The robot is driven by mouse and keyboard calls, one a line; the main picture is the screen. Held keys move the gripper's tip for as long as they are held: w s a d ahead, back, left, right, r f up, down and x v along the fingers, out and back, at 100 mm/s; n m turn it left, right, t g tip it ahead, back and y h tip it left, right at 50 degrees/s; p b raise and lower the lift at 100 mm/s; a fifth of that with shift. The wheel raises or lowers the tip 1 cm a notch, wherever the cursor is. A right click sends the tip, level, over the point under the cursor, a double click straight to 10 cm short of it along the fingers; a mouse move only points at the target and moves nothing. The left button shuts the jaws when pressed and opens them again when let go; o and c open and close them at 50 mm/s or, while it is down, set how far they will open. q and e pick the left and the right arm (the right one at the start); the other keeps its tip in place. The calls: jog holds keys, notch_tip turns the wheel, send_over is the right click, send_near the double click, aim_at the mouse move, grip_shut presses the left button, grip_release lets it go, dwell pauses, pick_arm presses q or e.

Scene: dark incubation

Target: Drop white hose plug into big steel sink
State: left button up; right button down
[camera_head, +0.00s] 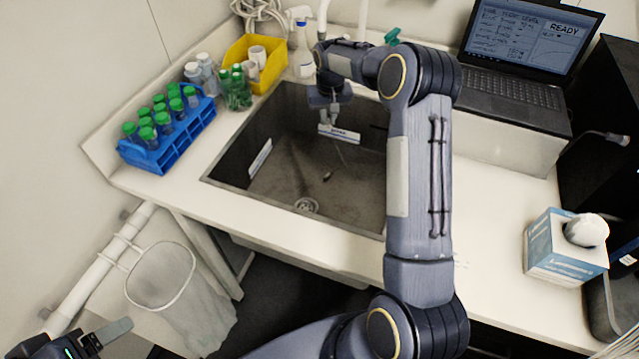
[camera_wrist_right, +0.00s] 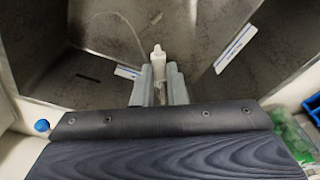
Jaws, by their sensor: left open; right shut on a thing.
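The big steel sink (camera_head: 350,198) is set into the white counter in the head view. My right gripper (camera_head: 329,118) is inside the sink's outline, near its back wall. In the right wrist view, my right gripper (camera_wrist_right: 160,84) is shut on the small white hose plug (camera_wrist_right: 157,61), whose tip sticks out past the fingers. The sink walls (camera_wrist_right: 100,60) show around it. The plug cannot be made out in the head view. My left gripper (camera_head: 104,337) is at the lower left, away from the sink, open and only partly in view.
A blue rack (camera_head: 153,160) of green-capped tubes, green bottles (camera_head: 236,92) and a yellow bin (camera_head: 266,74) stand left of the sink. A spray bottle (camera_head: 303,55) stands behind it. A laptop (camera_head: 510,90) and tissue box (camera_head: 562,250) are to the right.

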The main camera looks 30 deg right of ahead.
notch_tip(320, 180, down, 6)
jog(key=b, duration=0.3)
jog(key=shift+b, duration=0.35)
jog(key=c, duration=1.4)
grip_release()
jog(key=shift+o, duration=0.2)
jog(key=shift+r, duration=0.15)
jog(key=r, duration=0.2)
jog(key=r+b, duration=0.1)
jog(key=r, duration=0.1)
jog(key=s+r, duration=0.1)
jog(key=r, duration=0.2)
jog(key=shift+a, duration=0.15)
jog(key=shift+r, duration=0.25)
